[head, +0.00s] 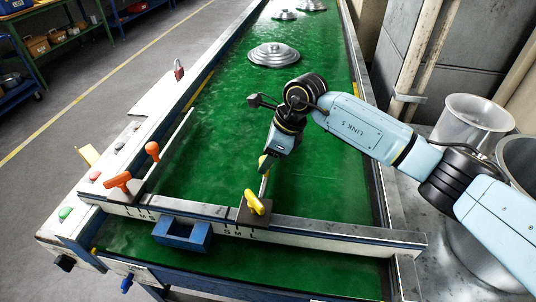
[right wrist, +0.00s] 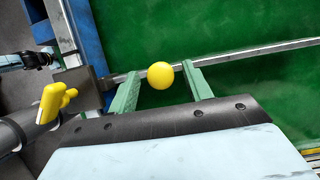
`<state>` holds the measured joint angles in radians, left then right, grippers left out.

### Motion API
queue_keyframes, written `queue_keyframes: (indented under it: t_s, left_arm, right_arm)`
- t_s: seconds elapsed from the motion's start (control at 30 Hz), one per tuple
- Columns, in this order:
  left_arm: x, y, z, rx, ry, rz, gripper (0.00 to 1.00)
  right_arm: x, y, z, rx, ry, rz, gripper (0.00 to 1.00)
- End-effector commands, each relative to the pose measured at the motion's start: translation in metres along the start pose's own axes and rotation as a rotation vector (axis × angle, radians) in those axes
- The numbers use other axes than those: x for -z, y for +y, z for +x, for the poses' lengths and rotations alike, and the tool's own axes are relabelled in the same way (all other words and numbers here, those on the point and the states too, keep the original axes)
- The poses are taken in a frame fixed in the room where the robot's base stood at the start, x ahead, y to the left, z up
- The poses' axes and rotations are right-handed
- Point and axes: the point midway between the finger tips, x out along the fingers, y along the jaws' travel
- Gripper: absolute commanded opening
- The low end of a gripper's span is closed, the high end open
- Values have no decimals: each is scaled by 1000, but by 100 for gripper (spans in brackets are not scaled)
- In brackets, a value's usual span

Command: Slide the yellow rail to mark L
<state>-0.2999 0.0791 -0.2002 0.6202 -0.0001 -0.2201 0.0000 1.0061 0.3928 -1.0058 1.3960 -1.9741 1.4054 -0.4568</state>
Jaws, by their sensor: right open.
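The yellow rail is a thin metal bar (right wrist: 245,54) with a yellow ball knob (right wrist: 160,75). A yellow handle (head: 258,202) sits on its dark slider block (head: 244,215); the handle also shows in the right wrist view (right wrist: 52,102). The block is on the front crossbar, by the printed letters S, M and L (head: 251,236); its exact alignment with L is hard to tell. My right gripper (head: 264,164) is open over the bar, its green fingers either side of the ball knob in the right wrist view (right wrist: 162,87). Contact cannot be told.
A second rail (head: 176,143) with an orange knob (head: 152,148) and orange handle (head: 118,181) stands left. A blue open box (head: 182,233) is fixed at the crossbar. Pot lids (head: 274,54) lie farther up the green belt (head: 220,110). Metal pots (head: 478,113) stand right.

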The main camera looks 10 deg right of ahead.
Motion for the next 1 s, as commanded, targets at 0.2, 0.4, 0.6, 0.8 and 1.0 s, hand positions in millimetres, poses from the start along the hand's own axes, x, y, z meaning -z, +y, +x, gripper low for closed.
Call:
queue_keyframes:
  t_s: [0.2,0.4,0.6,0.8,1.0]
  left_arm:
    - [0,0,0,0,0,0,36]
    - [0,0,2,1,0,0,36]
    - [-1,0,4,1,0,0,36]
    - [-1,0,6,1,0,0,36]
    - [-1,-1,7,1,-1,0,36]
  right_arm:
    - [1,0,-4,1,1,0,50]
    - [1,-1,-35,4,1,0,50]
    - [1,-1,-82,5,0,-1,50]
    - [0,-1,-117,3,0,0,50]
    - [0,0,-133,0,0,0,50]
